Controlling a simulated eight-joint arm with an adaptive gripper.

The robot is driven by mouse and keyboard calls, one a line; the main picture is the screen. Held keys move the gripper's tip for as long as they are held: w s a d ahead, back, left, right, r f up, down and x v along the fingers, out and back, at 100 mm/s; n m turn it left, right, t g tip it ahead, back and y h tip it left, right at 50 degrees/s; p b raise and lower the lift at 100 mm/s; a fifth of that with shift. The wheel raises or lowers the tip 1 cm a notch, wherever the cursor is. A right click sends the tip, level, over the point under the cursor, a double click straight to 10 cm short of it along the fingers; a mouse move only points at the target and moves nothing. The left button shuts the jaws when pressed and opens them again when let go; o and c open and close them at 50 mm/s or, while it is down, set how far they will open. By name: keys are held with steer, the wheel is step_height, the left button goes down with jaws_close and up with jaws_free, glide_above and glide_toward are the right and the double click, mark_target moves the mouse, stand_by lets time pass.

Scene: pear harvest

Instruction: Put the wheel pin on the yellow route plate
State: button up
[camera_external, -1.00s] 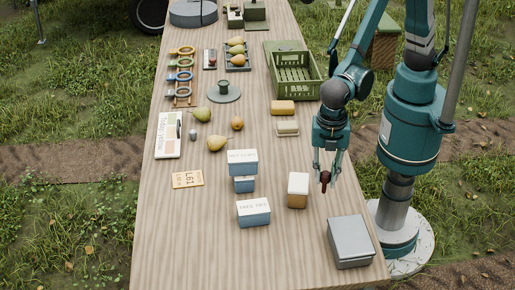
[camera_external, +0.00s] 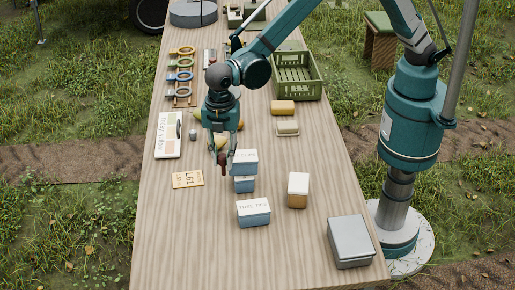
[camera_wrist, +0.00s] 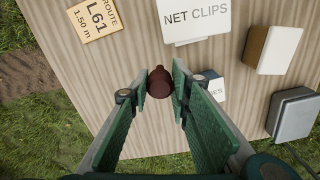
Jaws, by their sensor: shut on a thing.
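The yellow route plate (camera_external: 187,179) lies flat on the table's left side; in the wrist view it shows at the upper left (camera_wrist: 97,18), marked "ROUTE L61 1.50 m". My gripper (camera_external: 222,157) is shut on the dark red-brown wheel pin (camera_external: 222,160), which also shows between the fingertips in the wrist view (camera_wrist: 160,84). The pin is held above the table, right of the plate and beside the net clips box. Most of the pin's length is hidden or foreshortened.
The net clips box (camera_external: 244,158) stands close to the right of my gripper, with the ties box (camera_external: 253,213) in front of it. A white-lidded box (camera_external: 298,190) and grey case (camera_external: 349,242) are farther right. Pears lie partly hidden behind my gripper. Table around the plate is clear.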

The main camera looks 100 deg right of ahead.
glide_above(188, 178)
steer(key=shift+w+a+f+p, duration=0.1)
steer(key=shift+f+p, duration=0.1)
steer(key=shift+p, duration=0.25)
step_height(188, 178, down, 6)
steer(key=shift+f, duration=0.15)
steer(key=shift+f, duration=0.1)
stand_by(0.3)
steer(key=shift+f, duration=1.75)
steer(key=shift+f+b, duration=0.15)
steer(key=shift+b, duration=0.15)
steer(key=o, duration=0.9)
steer(key=shift+c, duration=0.2)
